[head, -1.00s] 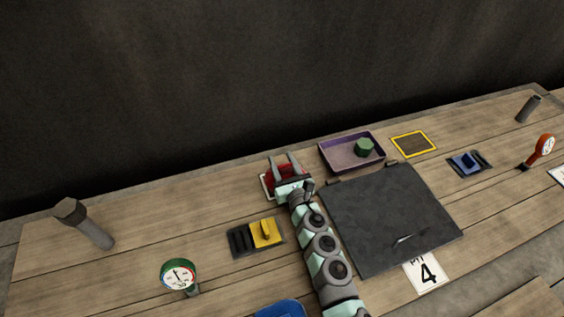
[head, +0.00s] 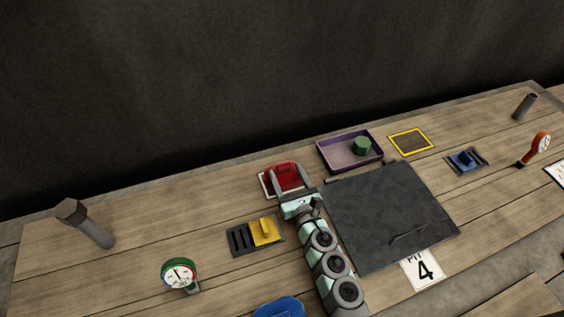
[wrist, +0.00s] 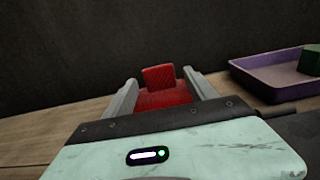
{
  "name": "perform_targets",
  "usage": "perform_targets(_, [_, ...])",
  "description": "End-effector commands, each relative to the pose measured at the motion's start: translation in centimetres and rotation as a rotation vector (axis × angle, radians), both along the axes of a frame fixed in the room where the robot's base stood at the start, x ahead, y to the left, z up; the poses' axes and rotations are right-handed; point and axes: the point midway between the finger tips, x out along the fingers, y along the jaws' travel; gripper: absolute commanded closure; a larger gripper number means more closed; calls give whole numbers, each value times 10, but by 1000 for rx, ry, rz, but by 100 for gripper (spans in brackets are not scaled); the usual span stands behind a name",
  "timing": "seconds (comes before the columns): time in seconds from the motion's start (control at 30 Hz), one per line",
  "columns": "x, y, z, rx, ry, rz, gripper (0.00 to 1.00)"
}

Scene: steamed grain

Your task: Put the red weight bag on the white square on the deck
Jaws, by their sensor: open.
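The red weight bag (head: 283,174) rests on the white square (head: 265,186) on the wooden deck, left of the purple tray. Most of the square is hidden under the bag; its pale edge shows at the left. My gripper (head: 289,185) is open just in front of the bag, with a finger toward each side of it. In the wrist view the red bag (wrist: 163,88) shows between the two open fingers, its handle tab upright. I cannot tell whether the fingers touch it.
A purple tray (head: 330,160) holds a green block (head: 361,146). A dark hatch plate (head: 390,215) lies right of my arm. A yellow slider (head: 264,232) and a green-rimmed gauge (head: 179,273) are to the left. A yellow-edged square (head: 411,142) lies behind. Deck left of the bag is clear.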

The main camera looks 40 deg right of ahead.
Motion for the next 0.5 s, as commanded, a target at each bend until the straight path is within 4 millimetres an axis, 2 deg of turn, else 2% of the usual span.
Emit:
perform_targets(0.1, [-23,9,0,-1,2,-1,35])
perform_targets(0.2, [-38,15,1,-1,0,-2,35])
perform_targets(0.37, [-53,22,1,0,-1,-1,35])
perform_targets(0.5, [-57,24,0,-1,0,-1,35])
